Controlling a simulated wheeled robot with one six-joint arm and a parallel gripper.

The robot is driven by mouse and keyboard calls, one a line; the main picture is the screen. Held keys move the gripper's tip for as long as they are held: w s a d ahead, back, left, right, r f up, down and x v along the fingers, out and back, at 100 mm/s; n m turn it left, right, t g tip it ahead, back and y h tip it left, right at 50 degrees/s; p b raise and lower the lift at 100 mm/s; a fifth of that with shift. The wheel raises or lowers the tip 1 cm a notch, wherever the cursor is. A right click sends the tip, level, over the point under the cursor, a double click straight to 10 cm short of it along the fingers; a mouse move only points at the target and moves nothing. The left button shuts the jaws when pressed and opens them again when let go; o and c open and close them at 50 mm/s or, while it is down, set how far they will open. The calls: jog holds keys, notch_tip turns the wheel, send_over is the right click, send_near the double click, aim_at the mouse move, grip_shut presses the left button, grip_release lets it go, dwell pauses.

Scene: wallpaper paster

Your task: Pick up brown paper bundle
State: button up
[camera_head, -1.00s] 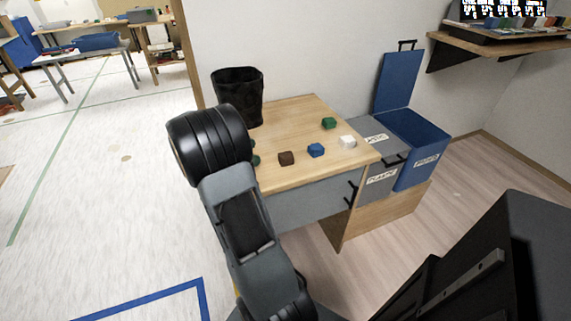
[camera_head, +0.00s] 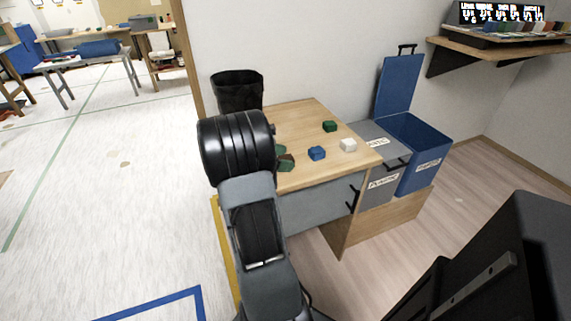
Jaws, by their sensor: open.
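The brown paper bundle (camera_head: 289,158) is a small block on the left part of the wooden tabletop. It is partly covered in the head view. Two dark green tips of my gripper (camera_head: 283,157) show just past the black joint of my arm, one above the other. They are apart, with the brown bundle showing at them. The rest of my gripper is hidden behind my arm. I cannot tell whether the tips touch the bundle.
A blue block (camera_head: 317,153), a white block (camera_head: 348,145) and a green block (camera_head: 330,126) lie on the table (camera_head: 300,112). A black bin (camera_head: 238,88) stands behind my arm. Grey (camera_head: 382,182) and blue bins (camera_head: 424,158) stand at the right.

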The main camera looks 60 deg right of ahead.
jog(key=c, duration=1)
jog(key=shift+r, duration=0.1)
